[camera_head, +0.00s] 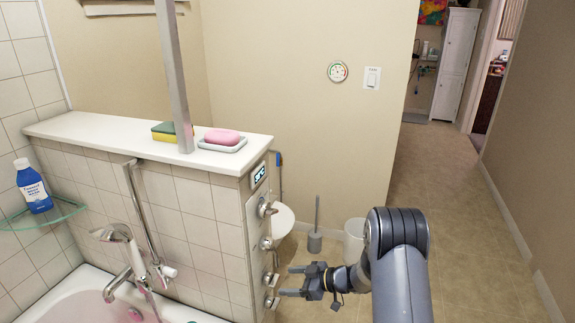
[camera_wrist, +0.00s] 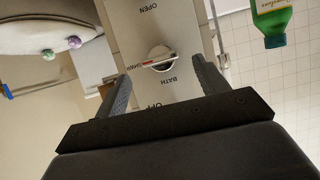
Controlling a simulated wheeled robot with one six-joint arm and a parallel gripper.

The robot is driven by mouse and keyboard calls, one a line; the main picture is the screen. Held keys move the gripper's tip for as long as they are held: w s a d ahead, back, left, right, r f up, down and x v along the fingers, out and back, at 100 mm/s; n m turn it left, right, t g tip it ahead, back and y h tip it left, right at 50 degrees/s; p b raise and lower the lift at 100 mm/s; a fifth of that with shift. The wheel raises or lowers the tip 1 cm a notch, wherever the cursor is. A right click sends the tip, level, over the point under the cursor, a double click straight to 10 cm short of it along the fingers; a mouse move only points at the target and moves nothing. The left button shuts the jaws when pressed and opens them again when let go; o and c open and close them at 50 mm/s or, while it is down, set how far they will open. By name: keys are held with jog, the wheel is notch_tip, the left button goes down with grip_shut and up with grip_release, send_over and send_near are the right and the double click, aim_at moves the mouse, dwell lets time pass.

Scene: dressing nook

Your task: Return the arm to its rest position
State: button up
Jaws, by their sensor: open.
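My gripper (camera_head: 292,281) is open and empty in the head view, at the end of my grey arm, pointing left toward the end panel of the tiled half wall. Several metal knobs (camera_head: 268,209) are mounted on that panel, and the fingertips are close to the lower ones. In the wrist view my gripper (camera_wrist: 160,85) shows two spread fingers with a round knob (camera_wrist: 160,58) between and beyond them. I cannot tell if the fingers touch the panel.
The half wall's ledge (camera_head: 90,128) carries a pink soap (camera_head: 222,137) and a sponge (camera_head: 172,131). A bathtub (camera_head: 75,296) is at lower left. A toilet (camera_head: 283,219), brush (camera_head: 315,240) and white bin (camera_head: 354,240) stand behind my gripper. Open floor (camera_head: 470,230) lies at right.

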aim_at(275, 280)
jog(key=x, duration=0.6)
jog(key=shift+a+f, duration=0.1)
jog(key=shift+a, duration=0.05)
jog(key=shift+b, duration=0.3)
jog(key=shift+r+p, duration=0.2)
jog(key=shift+p, duration=0.2)
